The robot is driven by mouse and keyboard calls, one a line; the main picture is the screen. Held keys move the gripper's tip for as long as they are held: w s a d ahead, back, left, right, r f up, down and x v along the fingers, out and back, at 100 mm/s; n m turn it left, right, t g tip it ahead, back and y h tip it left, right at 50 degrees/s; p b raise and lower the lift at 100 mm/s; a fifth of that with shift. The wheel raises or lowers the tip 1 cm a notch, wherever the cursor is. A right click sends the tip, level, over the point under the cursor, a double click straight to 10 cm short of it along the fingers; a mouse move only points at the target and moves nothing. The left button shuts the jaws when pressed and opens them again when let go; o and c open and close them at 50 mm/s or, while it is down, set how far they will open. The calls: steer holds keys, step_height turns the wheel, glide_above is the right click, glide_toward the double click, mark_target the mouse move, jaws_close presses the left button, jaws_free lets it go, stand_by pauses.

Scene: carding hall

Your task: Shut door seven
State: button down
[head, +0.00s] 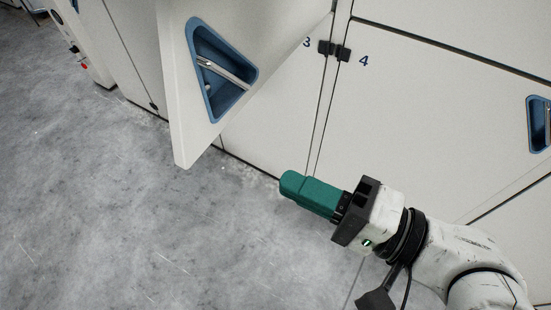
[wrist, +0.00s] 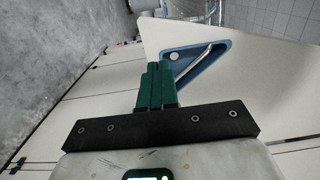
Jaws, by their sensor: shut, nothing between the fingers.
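One white door (head: 205,70) stands swung open from the row of panels, in the upper left of the head view. It has a blue triangular recess with a metal bar handle (head: 225,72). No number can be read on it, so I cannot tell if it is door seven. In the wrist view the open door (wrist: 265,50) and its handle (wrist: 195,62) are beyond my fingertips. My gripper (head: 291,185), with green fingers, is shut and empty. In the head view it is below and right of the open door, apart from it.
Closed white panels marked 3 (head: 280,105) and 4 (head: 420,115) are behind my gripper, with black latches between them. Another blue handle recess (head: 538,124) is at the right edge. The grey floor (head: 120,220) at left is clear.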

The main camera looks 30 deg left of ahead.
mark_target(196, 139)
steer(key=a+p, duration=0.1)
steer(key=a, duration=0.3)
steer(key=a+p, duration=0.1)
steer(key=a, duration=0.4)
steer(key=a+p, duration=0.1)
steer(key=a, duration=0.3)
steer(key=shift+w+a, duration=0.3)
